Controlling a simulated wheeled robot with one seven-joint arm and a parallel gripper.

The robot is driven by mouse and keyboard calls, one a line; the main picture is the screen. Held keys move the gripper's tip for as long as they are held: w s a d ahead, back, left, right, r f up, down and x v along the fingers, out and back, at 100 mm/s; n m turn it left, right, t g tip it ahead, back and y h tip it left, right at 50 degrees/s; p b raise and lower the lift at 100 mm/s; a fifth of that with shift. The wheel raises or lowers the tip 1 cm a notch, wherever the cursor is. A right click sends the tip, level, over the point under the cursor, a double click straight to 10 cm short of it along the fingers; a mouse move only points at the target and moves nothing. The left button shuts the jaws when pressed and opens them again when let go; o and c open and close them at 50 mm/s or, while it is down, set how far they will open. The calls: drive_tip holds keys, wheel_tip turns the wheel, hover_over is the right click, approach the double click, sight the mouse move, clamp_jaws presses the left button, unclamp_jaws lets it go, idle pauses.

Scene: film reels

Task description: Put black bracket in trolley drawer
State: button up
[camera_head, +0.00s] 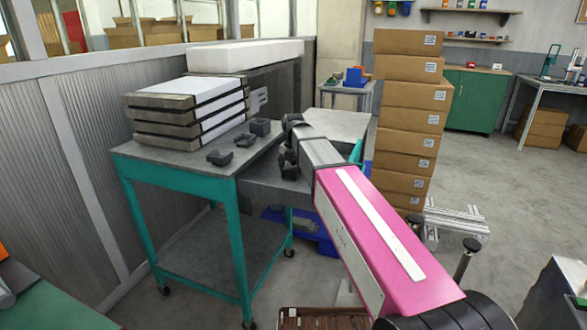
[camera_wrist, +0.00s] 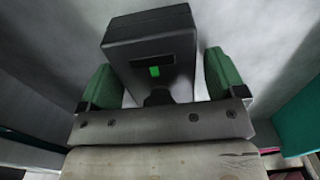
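The teal trolley (camera_head: 231,235) stands at left centre in the head view. Its drawer (camera_head: 262,189) is pulled out to the right, with a grey metal side and a teal front. My gripper (camera_head: 289,168) is at the drawer, fingers pointing down; the arm hides part of the drawer. In the wrist view, my gripper (camera_wrist: 162,82) has its green finger pads on both sides of a black bracket (camera_wrist: 150,38), a dark block with a slot showing green.
Several small dark parts (camera_head: 221,157) lie on the trolley top. Stacked slabs (camera_head: 187,108) stand behind them, with a white block (camera_head: 245,55) beyond. A tall carton stack (camera_head: 408,120) rises right of the drawer. A corrugated wall (camera_head: 65,190) borders the left.

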wheel_tip(320, 180, up, 12)
drive_tip(key=shift+r, duration=0.1)
idle(0.6)
idle(2.2)
